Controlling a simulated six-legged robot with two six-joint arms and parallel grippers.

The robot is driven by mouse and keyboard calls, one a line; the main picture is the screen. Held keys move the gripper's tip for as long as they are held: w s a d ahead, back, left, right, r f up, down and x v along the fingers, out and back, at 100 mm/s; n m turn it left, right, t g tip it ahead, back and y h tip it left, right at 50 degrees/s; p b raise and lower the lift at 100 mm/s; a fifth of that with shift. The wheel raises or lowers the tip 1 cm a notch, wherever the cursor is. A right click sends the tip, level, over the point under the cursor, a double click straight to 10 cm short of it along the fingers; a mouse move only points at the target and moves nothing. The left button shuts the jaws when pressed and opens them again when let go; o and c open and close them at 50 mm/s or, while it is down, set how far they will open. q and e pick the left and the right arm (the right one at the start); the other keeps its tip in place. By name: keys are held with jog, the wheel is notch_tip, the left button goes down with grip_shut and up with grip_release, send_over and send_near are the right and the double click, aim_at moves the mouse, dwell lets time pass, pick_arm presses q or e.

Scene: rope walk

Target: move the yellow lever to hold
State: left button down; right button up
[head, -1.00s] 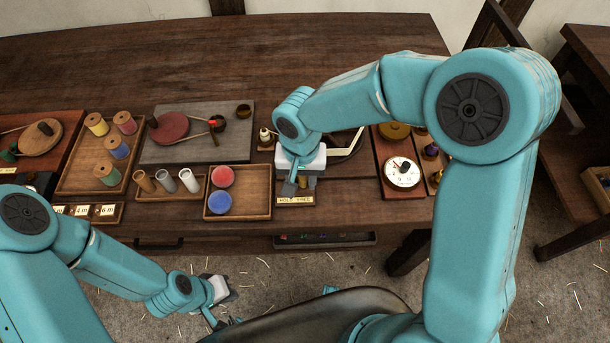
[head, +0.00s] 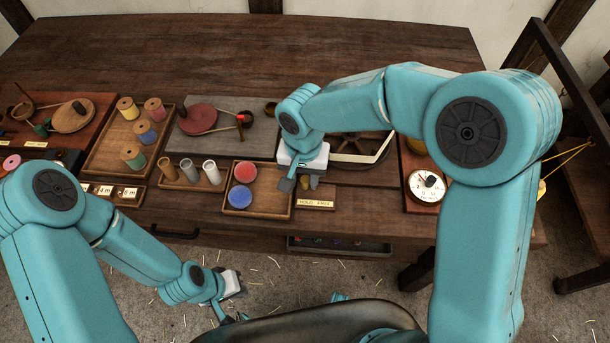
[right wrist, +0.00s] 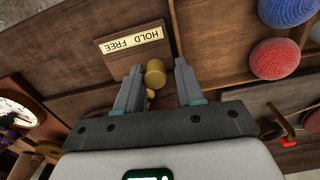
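The yellow lever's rounded knob (right wrist: 155,73) shows in the right wrist view, standing beside the HOLD FREE label (right wrist: 131,40) on its wooden board. My right gripper (right wrist: 159,68) is open, with one finger on each side of the knob; I cannot tell whether either finger touches it. In the head view my right gripper (head: 298,183) is just left of and above the label (head: 315,203), and it largely hides the lever. My left gripper (head: 230,290) is low, in front of the table, and its opening cannot be made out.
A wooden tray (head: 258,214) with a red ball (head: 245,172) and a blue ball (head: 240,195) lies just left of my right gripper. A white dial (head: 426,186) stands to the right. A rack of cylinders and a tray of spools are further left.

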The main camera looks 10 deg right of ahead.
jog(key=shift+s+d, duration=0.2)
notch_tip(320, 180, up, 7)
jog(key=p, duration=0.4)
dwell(0.3)
jog(key=shift+s, duration=0.1)
dwell(0.4)
